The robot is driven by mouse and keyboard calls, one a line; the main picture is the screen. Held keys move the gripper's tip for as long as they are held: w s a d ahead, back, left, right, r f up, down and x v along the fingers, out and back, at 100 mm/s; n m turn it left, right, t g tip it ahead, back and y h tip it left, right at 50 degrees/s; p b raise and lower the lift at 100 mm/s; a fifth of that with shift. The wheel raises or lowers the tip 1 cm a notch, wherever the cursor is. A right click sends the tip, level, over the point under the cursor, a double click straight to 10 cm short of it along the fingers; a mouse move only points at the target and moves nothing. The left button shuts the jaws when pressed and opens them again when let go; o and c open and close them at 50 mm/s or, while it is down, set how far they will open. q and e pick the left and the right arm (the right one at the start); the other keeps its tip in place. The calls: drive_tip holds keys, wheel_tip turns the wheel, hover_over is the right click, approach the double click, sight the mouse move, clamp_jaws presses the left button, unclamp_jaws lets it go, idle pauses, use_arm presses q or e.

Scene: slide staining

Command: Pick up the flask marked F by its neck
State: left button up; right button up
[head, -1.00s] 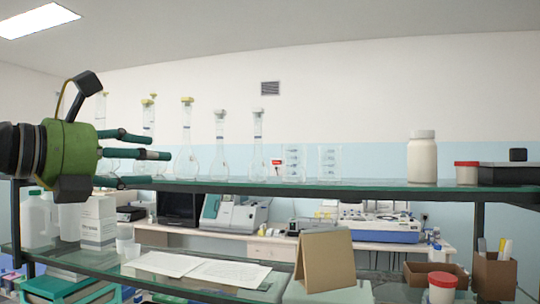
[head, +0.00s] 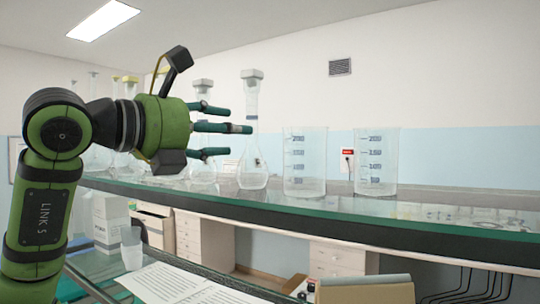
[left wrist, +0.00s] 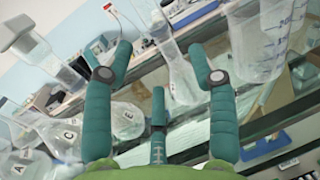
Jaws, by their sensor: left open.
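My left gripper (head: 228,128) is open and empty, pointing right above the glass shelf, its fingers spread. Just beyond its fingertips stands a clear flask (head: 254,178) with a grey stopper, upright; its neck is close to the middle finger. A similar flask (head: 203,176) is partly behind the fingers. In the left wrist view, a clear flask (left wrist: 180,78) lies between two of the fingers (left wrist: 160,65). Letters A, C and E show on flasks (left wrist: 70,132) at the lower left there. I cannot read an F on any flask. My right gripper is not in view.
Two graduated beakers (head: 305,160) stand right of the flasks on the glass shelf (head: 330,208). More flasks with yellow stoppers stand behind my left arm. Papers (head: 175,283) lie on the lower shelf.

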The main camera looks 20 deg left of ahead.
sight(250, 146)
use_arm(q)
drive_tip(key=p, duration=0.1)
drive_tip(key=w+d+p, duration=0.1)
drive_tip(key=shift+w+r+p, duration=0.15)
drive_tip(key=shift+r+p, duration=0.1)
drive_tip(key=shift+p, duration=0.05)
drive_tip(key=x, duration=0.1)
drive_tip(key=p+x, duration=0.1)
drive_tip(key=x, duration=0.1)
drive_tip(key=shift+w+f, duration=0.1)
drive_tip(key=shift+f, duration=0.15)
drive_tip(key=shift+w+d+f, duration=0.2)
drive_tip(key=shift+w, duration=0.3)
drive_tip(key=shift+s, duration=0.15)
drive_tip(key=shift+s+a+r, duration=0.1)
drive_tip(key=shift+s, duration=0.05)
drive_tip(key=shift+c, duration=0.8)
clamp_jaws()
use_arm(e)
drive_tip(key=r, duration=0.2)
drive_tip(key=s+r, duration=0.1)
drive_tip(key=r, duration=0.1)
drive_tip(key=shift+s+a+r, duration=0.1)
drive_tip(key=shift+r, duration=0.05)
